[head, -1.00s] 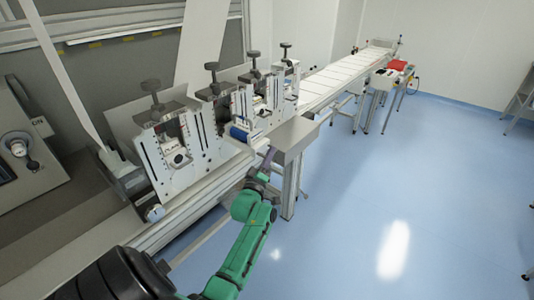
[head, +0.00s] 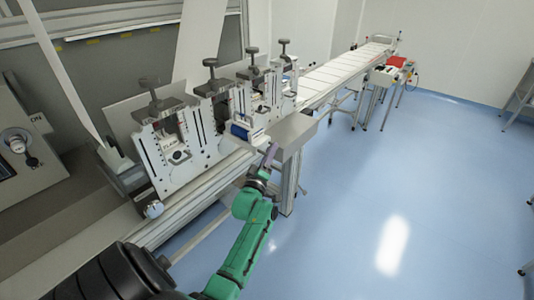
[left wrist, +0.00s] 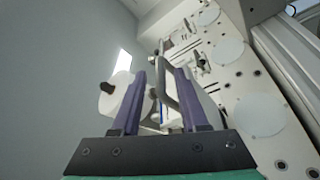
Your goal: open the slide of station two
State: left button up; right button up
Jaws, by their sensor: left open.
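A row of white stations with dark top knobs runs along the machine. A white slide with a blue roller (head: 240,131) sits at the front of a middle station (head: 250,98), which I take to be station two; its label is too small to read. My left gripper (head: 270,150) is just in front and to the right of this slide. In the left wrist view my open purple fingers (left wrist: 157,80) stand on either side of a grey bent handle bar (left wrist: 166,92). I cannot tell whether they touch it. My right gripper is not in view.
A grey box (head: 293,132) stands right beside my left gripper. A nearer station (head: 170,142) with a clear window is to the left. The conveyor (head: 345,70) runs to the back, and the blue floor (head: 400,190) at right is clear.

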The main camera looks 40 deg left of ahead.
pick_arm(q)
jog(key=b+v, duration=0.3)
jog(key=v, duration=1.1)
jog(key=shift+s, duration=0.15)
jog(key=shift+d, duration=0.1)
